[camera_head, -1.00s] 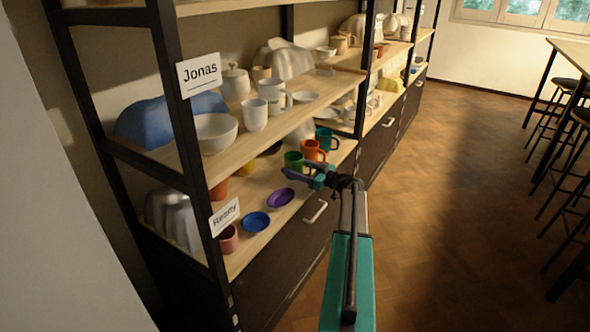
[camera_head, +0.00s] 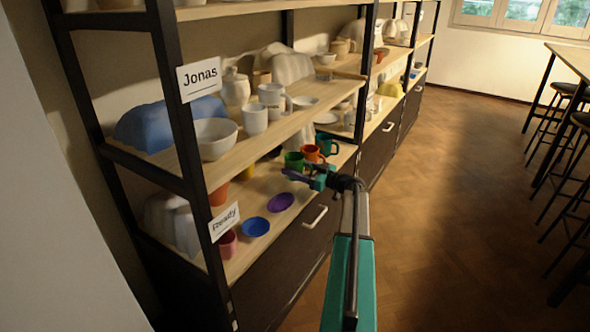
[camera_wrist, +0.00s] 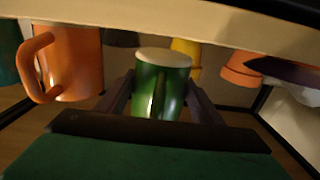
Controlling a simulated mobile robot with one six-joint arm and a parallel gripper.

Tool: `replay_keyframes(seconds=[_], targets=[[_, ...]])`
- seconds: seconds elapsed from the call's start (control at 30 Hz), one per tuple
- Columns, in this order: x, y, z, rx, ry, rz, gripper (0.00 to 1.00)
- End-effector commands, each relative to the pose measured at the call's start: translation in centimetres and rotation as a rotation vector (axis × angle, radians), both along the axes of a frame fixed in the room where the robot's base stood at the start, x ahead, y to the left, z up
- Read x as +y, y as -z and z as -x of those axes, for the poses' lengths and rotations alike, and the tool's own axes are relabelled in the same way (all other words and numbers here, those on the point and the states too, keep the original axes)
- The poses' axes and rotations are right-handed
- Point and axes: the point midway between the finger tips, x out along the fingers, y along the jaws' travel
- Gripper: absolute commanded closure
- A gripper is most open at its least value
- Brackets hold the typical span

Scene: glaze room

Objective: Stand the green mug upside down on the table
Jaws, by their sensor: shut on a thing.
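The green mug (camera_head: 294,161) is at the lower shelf, seemingly upright in the head view. My gripper (camera_head: 299,174) reaches in from the right, its dark fingers on the mug. In the wrist view, where the shelf board lies along the top and things appear inverted, the green mug (camera_wrist: 163,88) sits between both fingers. The gripper is shut on it. A pale round end of the mug faces the board there, and a small gap seems to show. The wooden table (camera_head: 576,58) stands at the far right, beyond the floor.
An orange mug (camera_wrist: 75,65) stands close beside the green mug. A teal mug (camera_head: 327,145), a purple dish (camera_head: 281,202) and a blue dish (camera_head: 256,227) share the lower shelf. The upper board (camera_head: 300,122) lies above. Stools (camera_head: 565,125) stand by the table; the middle floor is clear.

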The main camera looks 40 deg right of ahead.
Motion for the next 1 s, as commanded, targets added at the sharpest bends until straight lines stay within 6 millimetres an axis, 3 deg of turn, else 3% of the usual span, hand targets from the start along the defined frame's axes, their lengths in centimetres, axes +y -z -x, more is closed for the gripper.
replay_keyframes(seconds=[1.0], targets=[[-1.9, 0.1, 7.7, -0.001, 0.001, 0.002, 0.59]])
